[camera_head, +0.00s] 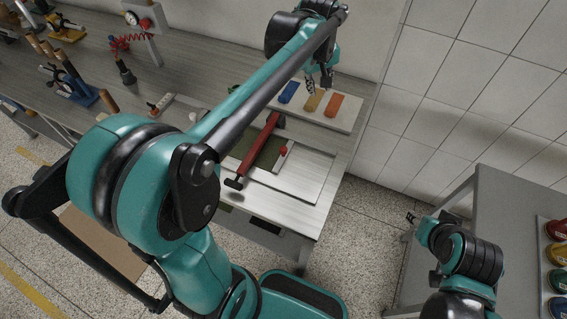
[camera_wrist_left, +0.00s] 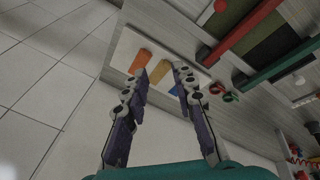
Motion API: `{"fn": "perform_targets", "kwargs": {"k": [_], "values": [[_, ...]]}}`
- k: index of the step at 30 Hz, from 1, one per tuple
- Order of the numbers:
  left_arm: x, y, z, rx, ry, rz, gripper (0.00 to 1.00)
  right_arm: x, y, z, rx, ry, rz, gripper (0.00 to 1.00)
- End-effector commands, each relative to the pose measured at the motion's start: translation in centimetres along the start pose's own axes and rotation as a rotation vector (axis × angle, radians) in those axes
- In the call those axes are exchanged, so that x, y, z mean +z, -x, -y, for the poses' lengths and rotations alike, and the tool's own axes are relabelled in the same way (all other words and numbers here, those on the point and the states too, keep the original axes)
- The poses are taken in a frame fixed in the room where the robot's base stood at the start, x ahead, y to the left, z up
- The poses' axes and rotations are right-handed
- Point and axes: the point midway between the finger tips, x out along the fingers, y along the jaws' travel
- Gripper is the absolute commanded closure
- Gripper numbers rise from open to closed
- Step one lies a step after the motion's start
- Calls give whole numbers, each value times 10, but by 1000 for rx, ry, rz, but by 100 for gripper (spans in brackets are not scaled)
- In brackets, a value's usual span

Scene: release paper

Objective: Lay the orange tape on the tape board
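The orange tape (camera_head: 335,105) lies at the right end of a row of three coloured strips on a pale board (camera_head: 347,123), which I take for the tape board. Beside it are a yellow-tan strip (camera_head: 312,101) and a blue strip (camera_head: 289,92). My left gripper (camera_head: 319,82) hangs above the back of this board, empty. In the left wrist view, its two fingers (camera_wrist_left: 160,72) are spread, with the tan strip between them and the orange tape (camera_wrist_left: 139,62) partly behind one finger. My right gripper (camera_head: 411,218) is small and far from the board; its finger state is unclear.
A red bar (camera_head: 257,150) crosses a dark green panel on the white plate (camera_head: 298,186) in front of the strips. Tools and wooden handles stand at the left of the bench. A grey table (camera_head: 505,220) with coloured round items is at the right.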

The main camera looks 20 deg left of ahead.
Motion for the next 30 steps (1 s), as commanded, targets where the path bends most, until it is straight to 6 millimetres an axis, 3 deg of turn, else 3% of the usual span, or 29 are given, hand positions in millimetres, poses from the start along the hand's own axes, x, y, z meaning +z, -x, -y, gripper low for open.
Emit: {"fn": "perform_targets", "kwargs": {"k": [3,7,15,21,30], "values": [[38,20,38,41,-160,-50,73,0,0,0,0,0,0,60],[79,27,79,77,-343,-114,73,0,0,0,0,0,0,60],[151,7,151,112,-662,-243,73,0,0,0,0,0,0,60],[171,-6,170,115,-759,-285,73,0,0,0,0,0,0,60],[172,-7,171,115,-768,-289,73,0,0,0,0,0,0,60]]}}
